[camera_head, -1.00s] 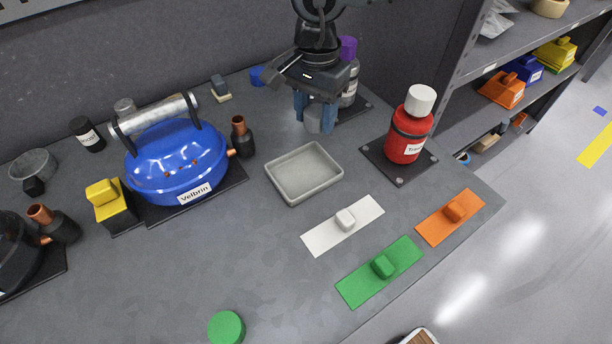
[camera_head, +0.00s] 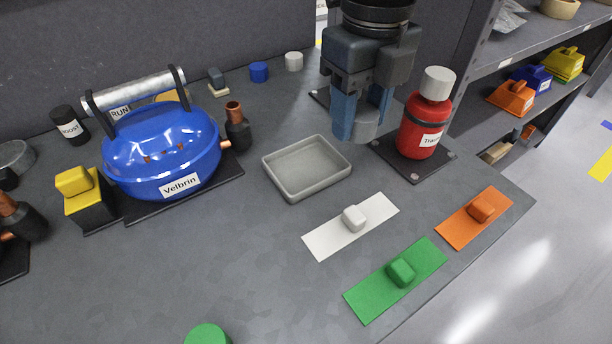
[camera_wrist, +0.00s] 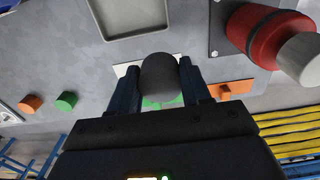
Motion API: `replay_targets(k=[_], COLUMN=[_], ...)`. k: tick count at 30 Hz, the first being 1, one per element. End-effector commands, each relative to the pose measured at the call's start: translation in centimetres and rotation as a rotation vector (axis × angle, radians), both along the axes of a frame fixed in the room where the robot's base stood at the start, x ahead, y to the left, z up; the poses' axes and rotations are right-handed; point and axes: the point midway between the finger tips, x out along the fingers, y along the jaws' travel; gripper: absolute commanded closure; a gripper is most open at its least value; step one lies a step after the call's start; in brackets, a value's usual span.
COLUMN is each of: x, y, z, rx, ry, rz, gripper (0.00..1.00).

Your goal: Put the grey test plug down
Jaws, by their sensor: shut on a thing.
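My gripper (camera_head: 358,125) is shut on the grey test plug (camera_head: 369,122), whose lower part shows between the blue fingers. In the wrist view, the rounded dark-grey plug (camera_wrist: 160,78) sits between the two fingertips (camera_wrist: 160,85). In the head view the gripper appears between the shallow grey tray (camera_head: 275,179) and the red bottle (camera_head: 420,135). The plug's height above the bench is hard to tell. The wrist view shows the tray's edge (camera_wrist: 138,37) beyond the plug.
White (camera_head: 330,235), green (camera_head: 375,293) and orange (camera_head: 460,226) plates with matching knobs lie in front. A blue Velbrin compressor (camera_head: 160,150) stands at left. Blue (camera_head: 259,72) and pale (camera_head: 294,61) caps lie at the back.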

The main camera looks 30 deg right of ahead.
Motion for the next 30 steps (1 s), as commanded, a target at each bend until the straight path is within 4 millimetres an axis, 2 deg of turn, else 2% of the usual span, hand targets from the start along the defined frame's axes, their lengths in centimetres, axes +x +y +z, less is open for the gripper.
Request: replay_targets(k=[6, 10, 15, 20, 30], x=[-2.7, -3.7, -4.2, -2.4, 4.1], y=[-0.2, -0.4, -0.3, 0.5, 3.1], z=[-0.1, 0.0, 0.1, -1.1, -5.2], rx=[0.000, -0.001, 0.000, 0.001, 0.001], ry=[0.000, 0.000, 0.001, 0.004, 0.003], rz=[-0.384, -0.542, -0.642, -0.657, -0.656], gripper=[0.89, 0.89, 0.89, 0.89, 0.89])
